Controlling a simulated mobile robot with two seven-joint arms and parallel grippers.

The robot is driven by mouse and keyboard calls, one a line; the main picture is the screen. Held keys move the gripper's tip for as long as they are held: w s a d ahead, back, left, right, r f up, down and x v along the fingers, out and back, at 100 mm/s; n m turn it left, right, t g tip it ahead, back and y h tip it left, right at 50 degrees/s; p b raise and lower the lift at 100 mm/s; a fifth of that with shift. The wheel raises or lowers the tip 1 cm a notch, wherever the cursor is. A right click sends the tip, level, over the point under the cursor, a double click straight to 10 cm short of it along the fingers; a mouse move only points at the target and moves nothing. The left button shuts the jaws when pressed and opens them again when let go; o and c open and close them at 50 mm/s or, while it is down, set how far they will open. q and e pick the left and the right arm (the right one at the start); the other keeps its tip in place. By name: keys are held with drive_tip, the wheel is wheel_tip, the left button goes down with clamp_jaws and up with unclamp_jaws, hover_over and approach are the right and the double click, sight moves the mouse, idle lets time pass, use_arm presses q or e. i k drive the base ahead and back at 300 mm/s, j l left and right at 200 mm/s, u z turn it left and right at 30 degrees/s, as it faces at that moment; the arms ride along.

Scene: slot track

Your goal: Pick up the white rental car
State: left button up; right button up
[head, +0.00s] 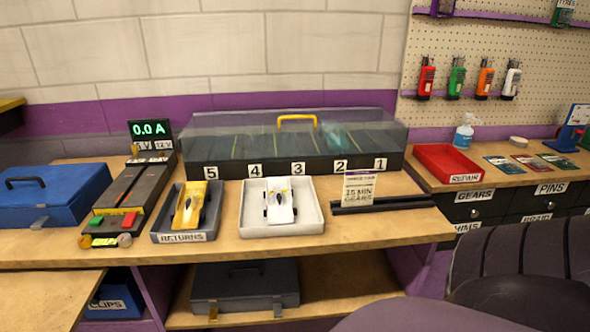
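The white rental car (279,201) sits in a white tray (283,229) on the wooden counter, near the middle of the head view. It is a low racing-style car with black wheels and a small yellow mark near its top end. Its nose points away from the clear case's front in a way I cannot tell for certain. Neither of my grippers is in view.
A yellow car (189,206) lies in the grey RETURNS tray (184,238) just left. Behind stands a clear-lidded case (222,145) with numbered slots. A sign (361,188) and black bars (385,203) are right. Chairs (520,262) stand at front right.

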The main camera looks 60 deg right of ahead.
sight(278, 194)
drive_tip(key=k+l, duration=0.15)
drive_tip(key=l, duration=0.25)
drive_tip(key=k+l, duration=0.15)
drive_tip(key=l, duration=0.25)
drive_tip(key=k+l, duration=0.2)
drive_tip(key=l, duration=0.2)
